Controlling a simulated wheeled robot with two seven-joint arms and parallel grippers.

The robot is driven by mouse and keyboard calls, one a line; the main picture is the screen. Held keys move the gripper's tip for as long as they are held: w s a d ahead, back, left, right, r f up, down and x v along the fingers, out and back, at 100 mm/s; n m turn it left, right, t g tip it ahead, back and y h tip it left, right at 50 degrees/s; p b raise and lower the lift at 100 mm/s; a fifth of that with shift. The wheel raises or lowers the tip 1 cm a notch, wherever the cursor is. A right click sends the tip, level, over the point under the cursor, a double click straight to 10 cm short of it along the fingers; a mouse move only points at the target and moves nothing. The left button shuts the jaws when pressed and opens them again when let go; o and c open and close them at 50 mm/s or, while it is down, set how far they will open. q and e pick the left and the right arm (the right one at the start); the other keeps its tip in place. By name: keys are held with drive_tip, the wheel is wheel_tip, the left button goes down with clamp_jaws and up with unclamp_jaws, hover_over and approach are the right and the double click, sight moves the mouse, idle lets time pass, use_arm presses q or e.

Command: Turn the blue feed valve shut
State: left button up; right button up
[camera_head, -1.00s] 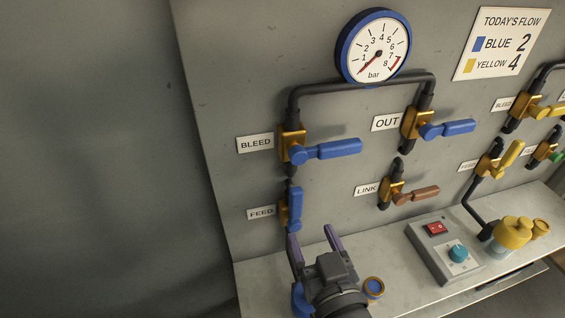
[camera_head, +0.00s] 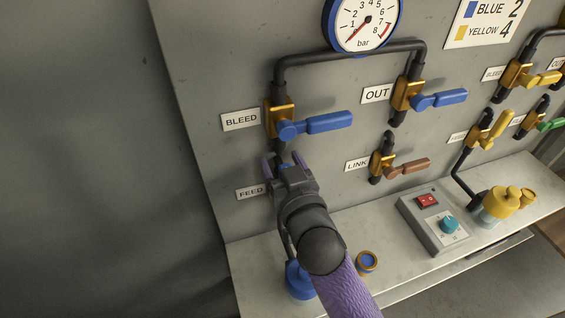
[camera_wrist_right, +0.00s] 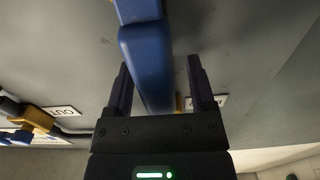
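My right gripper (camera_head: 284,163) is at the feed valve, below the bleed valve's blue lever (camera_head: 318,124). Its body hides the feed valve's blue lever in the head view. In the right wrist view a blue lever (camera_wrist_right: 147,65), which appears to be the feed lever, lies between the two fingers of the right gripper (camera_wrist_right: 160,82). The fingers are apart, with a clear gap on the lever's right side; the lever is close to the left finger. Whether it touches cannot be told. The FEED label (camera_head: 251,192) shows left of the gripper. My left gripper is not in view.
The out valve's blue lever (camera_head: 439,99) and the brown link lever (camera_head: 409,168) are to the right. The gauge (camera_head: 362,22) is above. A control box (camera_head: 436,222), a blue-yellow ring (camera_head: 366,262) and a blue object (camera_head: 299,281) are on the shelf.

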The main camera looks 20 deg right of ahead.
clamp_jaws()
idle(1.3)
